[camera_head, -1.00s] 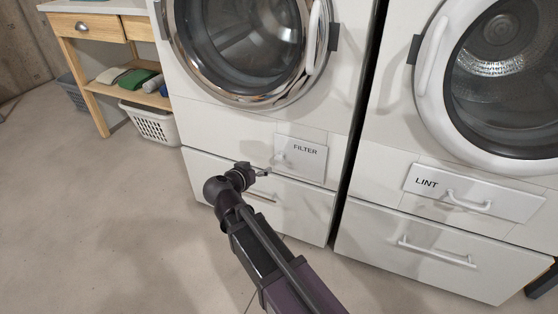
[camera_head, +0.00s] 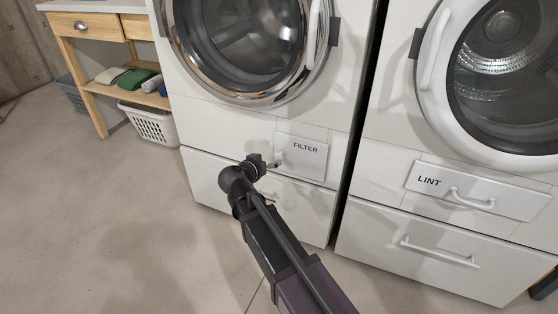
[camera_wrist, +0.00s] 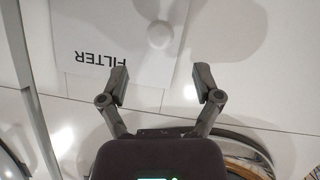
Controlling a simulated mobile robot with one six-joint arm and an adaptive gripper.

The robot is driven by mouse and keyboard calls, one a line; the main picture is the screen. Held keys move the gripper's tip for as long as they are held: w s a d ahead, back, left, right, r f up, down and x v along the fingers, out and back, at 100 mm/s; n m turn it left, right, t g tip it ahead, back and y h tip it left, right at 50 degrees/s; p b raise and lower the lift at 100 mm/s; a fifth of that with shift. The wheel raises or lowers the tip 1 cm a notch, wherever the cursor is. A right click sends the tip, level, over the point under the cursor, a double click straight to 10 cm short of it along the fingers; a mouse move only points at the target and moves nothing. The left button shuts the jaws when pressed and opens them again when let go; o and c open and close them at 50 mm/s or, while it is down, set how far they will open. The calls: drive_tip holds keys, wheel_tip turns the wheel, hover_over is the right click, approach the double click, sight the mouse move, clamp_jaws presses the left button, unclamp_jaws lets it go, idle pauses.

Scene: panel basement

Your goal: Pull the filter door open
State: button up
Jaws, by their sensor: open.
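The filter door (camera_head: 309,164) is a small white square panel marked FILTER, low on the front of the left machine. It looks shut, flush with the front. A round white knob (camera_head: 280,157) sits at its left side. The door (camera_wrist: 85,45) shows upside down in the wrist view, with the knob (camera_wrist: 160,34) beyond my fingertips. My gripper (camera_head: 272,164) is open and empty, just in front of the knob's lower left. In the wrist view my gripper (camera_wrist: 160,76) has its two fingers spread either side of the knob's line, apart from it.
A drawer (camera_head: 300,204) lies below the filter door. The round glass door (camera_head: 248,45) is above it. The right machine has a LINT panel (camera_head: 520,200) with a handle. A wooden table (camera_head: 95,75) and a white basket (camera_head: 150,126) stand at the left. Open floor (camera_head: 100,220) lies in front.

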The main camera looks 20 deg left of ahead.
sight(279, 157)
drive_tip(key=b+x, duration=0.2)
drive_tip(key=x, duration=0.5)
drive_tip(key=shift+w+f, duration=0.1)
drive_tip(key=shift+w, duration=0.15)
clamp_jaws()
drive_tip(key=shift+d, duration=0.2)
